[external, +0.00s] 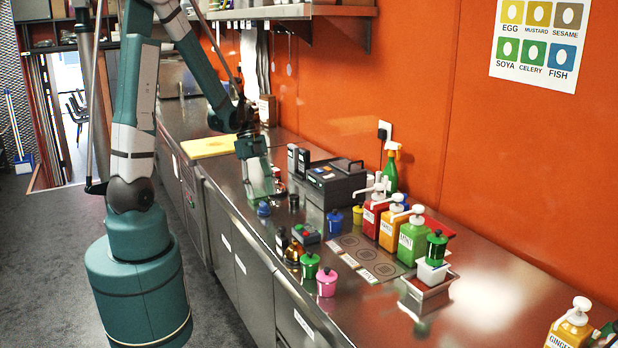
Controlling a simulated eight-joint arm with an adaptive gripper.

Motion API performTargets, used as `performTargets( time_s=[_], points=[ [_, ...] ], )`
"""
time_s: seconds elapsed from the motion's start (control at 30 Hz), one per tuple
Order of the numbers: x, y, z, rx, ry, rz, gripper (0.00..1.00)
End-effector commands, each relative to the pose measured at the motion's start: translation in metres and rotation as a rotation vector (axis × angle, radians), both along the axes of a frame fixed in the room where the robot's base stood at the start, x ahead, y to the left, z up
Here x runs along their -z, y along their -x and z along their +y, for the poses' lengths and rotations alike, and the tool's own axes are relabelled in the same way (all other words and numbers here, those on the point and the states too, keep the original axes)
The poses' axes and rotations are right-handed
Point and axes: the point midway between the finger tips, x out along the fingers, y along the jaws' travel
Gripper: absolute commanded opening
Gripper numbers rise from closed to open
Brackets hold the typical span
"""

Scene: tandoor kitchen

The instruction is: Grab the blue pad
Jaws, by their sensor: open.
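My gripper (262,190) hangs fingers down over the steel counter (480,270), and it is open. A small blue object (263,209) sits on the counter just below and in front of the fingertips. I cannot tell whether it is the blue pad or whether the fingers touch it. A blue pot (335,224) stands farther right on the counter. No flat blue pad is clearly visible.
Dark bottles (298,160) and a dark box machine (337,184) stand behind and right of my gripper. Red, orange and green pump bottles (411,240) stand farther right. A yellow board (208,147) lies at the left.

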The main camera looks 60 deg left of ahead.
Motion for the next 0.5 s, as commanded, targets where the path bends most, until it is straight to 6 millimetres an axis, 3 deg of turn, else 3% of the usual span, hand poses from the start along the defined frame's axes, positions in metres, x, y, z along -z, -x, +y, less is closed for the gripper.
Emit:
performTargets(
  time_s=[0.5],
  points=[
    [0.0063,-0.0002,-0.0025,0.000,0.000,0.000,0.43]
  ],
)
